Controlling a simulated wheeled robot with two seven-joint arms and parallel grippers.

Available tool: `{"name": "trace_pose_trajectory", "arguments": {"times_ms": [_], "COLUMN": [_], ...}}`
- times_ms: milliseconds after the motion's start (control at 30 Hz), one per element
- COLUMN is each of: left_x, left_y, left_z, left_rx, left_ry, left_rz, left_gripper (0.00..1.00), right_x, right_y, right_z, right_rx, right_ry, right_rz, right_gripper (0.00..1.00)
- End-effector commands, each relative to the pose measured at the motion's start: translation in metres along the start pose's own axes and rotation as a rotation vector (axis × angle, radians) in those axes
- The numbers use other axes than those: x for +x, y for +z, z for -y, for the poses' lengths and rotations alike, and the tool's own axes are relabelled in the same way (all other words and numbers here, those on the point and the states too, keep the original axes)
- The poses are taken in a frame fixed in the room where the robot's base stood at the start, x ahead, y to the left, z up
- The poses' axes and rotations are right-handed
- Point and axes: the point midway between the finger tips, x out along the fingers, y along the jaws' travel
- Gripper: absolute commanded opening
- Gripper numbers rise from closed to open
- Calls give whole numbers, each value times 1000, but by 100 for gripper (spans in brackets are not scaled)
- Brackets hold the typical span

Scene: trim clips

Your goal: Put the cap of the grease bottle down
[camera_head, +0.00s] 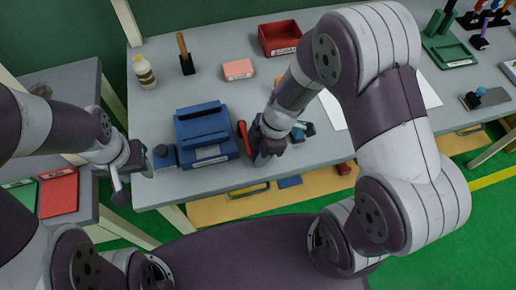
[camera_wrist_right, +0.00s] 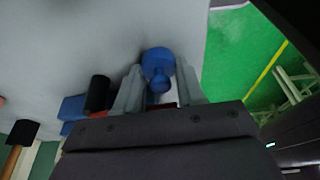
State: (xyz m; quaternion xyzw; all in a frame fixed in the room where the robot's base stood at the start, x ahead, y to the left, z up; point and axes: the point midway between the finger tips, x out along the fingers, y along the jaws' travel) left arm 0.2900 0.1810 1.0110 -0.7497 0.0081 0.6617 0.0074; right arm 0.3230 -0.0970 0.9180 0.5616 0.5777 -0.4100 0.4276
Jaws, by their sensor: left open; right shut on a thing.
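My right gripper (camera_head: 275,142) is low over the table's front part, just right of the blue box. In the right wrist view its fingers (camera_wrist_right: 160,95) are shut on a small blue rounded piece with a narrower neck (camera_wrist_right: 158,64), which looks like the cap. Whether it touches the table cannot be told. A white bottle with a brown band (camera_head: 145,72) stands upright at the back left; whether it is the grease bottle is unclear. My left gripper (camera_head: 122,188) is open and empty at the table's left front edge.
The blue box (camera_head: 205,135) stands between my grippers, with a dark-knobbed blue block (camera_head: 164,156) at its left. A red-handled thing (camera_head: 243,137) lies beside my right gripper. A pink block (camera_head: 238,69) and red bin (camera_head: 280,38) are behind. The table's (camera_head: 160,110) left middle is clear.

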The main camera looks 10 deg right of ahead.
Motion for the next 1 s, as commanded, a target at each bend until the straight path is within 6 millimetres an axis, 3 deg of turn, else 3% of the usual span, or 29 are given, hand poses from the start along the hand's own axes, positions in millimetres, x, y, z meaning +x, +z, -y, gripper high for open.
{"name": "trace_pose_trajectory", "arguments": {"times_ms": [67, 100, 167, 467, 600, 1000], "left_x": [5, 4, 3, 3, -6, -11], "left_y": [0, 0, 0, 0, -1, -1], "left_z": [0, 0, 0, 0, 0, 0], "left_rx": [0, 0, 0, 0, 0, 0], "left_ry": [0, 0, 0, 0, 0, 0], "left_rz": [0, 1, 0, 0, 0, 0], "left_gripper": [43, 43, 43, 43, 43, 43], "right_x": [4, 2, 2, 2, -11, -107], "right_y": [1, 1, 0, 0, -2, -1], "right_z": [0, 0, 0, 0, -1, -1], "right_rx": [0, 0, 0, -1, -1, -1], "right_ry": [0, 0, 0, 0, 3, 4], "right_rz": [0, 0, 0, 0, -1, -1], "right_gripper": [6, 45, 64, 64, 64, 64]}}
